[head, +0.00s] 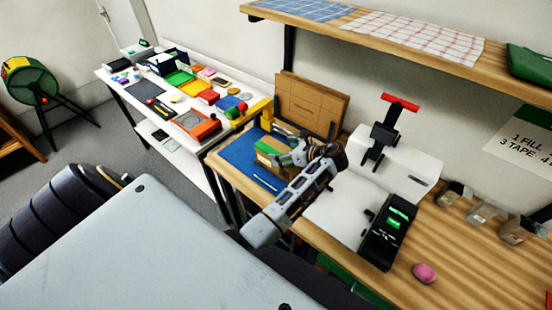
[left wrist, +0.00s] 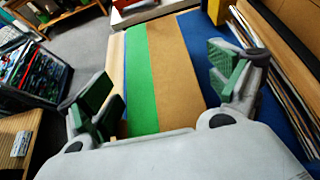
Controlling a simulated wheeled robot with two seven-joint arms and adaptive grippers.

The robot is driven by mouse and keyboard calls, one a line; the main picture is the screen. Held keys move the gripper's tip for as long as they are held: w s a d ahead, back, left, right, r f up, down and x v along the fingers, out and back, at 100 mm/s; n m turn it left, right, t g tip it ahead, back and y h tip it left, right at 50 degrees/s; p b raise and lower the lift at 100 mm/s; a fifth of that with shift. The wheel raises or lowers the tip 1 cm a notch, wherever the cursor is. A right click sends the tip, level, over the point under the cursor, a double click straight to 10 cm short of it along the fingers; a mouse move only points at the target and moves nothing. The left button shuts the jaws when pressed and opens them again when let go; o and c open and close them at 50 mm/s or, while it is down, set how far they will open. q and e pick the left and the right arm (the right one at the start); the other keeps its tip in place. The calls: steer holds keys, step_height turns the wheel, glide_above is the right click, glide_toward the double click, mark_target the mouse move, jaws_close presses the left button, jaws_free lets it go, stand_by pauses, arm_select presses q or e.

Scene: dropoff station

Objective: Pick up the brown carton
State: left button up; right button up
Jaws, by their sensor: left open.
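The brown carton (head: 267,149) with a green band lies on a blue mat (head: 240,153) on the wooden bench in the head view. In the left wrist view the carton (left wrist: 178,65) shows as a tan face beside a long green strip. My left gripper (head: 283,151) is at the carton and partly hides it. Its green-padded fingers (left wrist: 160,82) are spread wide, one on each side of the carton in the wrist view. I cannot tell whether either finger touches it. My right gripper is not in view.
Flat cardboard sheets (head: 312,102) stand behind the mat. A white machine (head: 400,155) with a red handle and a black display unit (head: 388,232) stand to the right. A pink object (head: 424,273) lies near the front edge. A shelf (head: 340,32) hangs above. A white table (head: 132,88) holds many items.

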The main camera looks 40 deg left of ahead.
arm_select(q)
steer(key=shift+a+f, duration=0.15)
steer(key=shift+s+d, duration=0.1)
steer(key=shift+d, duration=0.1)
steer(key=shift+a, duration=0.15)
steer(key=shift+c, duration=1.1)
steer(key=c, duration=1.1)
